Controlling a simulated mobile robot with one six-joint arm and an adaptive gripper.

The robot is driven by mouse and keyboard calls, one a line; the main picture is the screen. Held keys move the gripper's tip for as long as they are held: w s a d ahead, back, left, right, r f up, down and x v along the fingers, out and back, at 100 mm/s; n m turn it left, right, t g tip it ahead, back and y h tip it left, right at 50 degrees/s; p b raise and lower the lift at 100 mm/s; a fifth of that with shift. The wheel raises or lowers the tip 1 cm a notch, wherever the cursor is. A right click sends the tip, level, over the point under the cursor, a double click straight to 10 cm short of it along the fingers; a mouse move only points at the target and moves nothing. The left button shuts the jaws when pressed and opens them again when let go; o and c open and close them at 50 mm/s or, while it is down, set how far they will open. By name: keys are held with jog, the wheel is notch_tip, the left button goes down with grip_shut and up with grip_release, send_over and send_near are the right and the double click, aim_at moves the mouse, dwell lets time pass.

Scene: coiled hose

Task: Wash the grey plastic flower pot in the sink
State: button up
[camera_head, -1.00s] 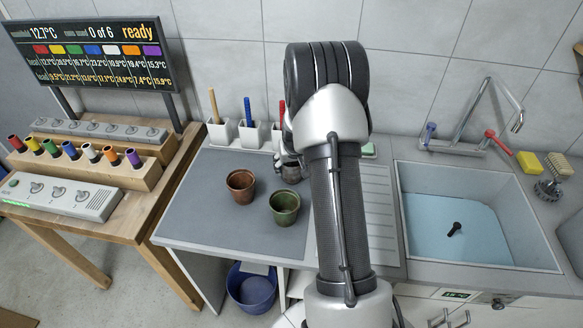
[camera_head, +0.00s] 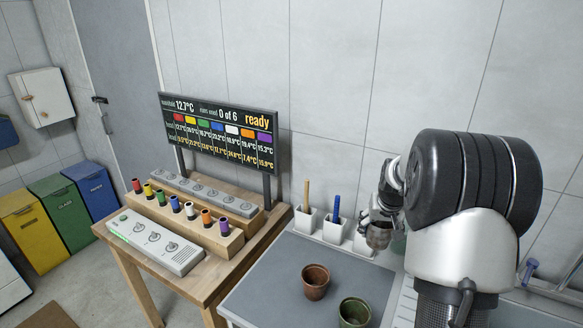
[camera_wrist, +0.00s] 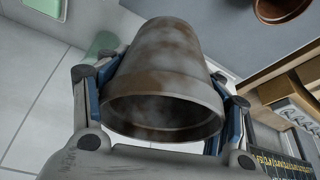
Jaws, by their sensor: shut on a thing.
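The grey flower pot (camera_wrist: 165,85), smeared with brown dirt, is held between the two fingers of my gripper (camera_wrist: 165,110) in the wrist view. Its wide rim faces the camera and its inside looks dark. In the head view my gripper (camera_head: 378,222) is shut on the pot (camera_head: 378,238), above the back of the grey worktop near the wall. Fingers lie along both sides of the pot.
A brown pot (camera_head: 315,282) and a green pot (camera_head: 354,313) stand on the worktop (camera_head: 265,285). White holders (camera_head: 333,230) with brush handles stand along the wall. Left is a wooden table (camera_head: 205,285) with a switch box, coloured plugs and a display (camera_head: 225,130).

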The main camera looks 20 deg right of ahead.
jog(key=s+a+f+n+y+b, duration=0.1)
jog(key=s+a+f+n, duration=0.1)
jog(key=a, duration=0.9)
jog(key=s+a+f+n+b, duration=0.1)
jog(key=a+n, duration=0.1)
jog(key=a, duration=0.8)
jog(key=s+a+f+n+y+b, duration=0.1)
jog(key=s+a+f+n, duration=0.1)
jog(key=a, duration=0.9)
jog(key=s+f, duration=0.4)
jog(key=f, duration=0.1)
jog(key=shift+a+t, duration=0.2)
jog(key=shift+t, duration=0.2)
jog(key=shift+w+d, duration=0.1)
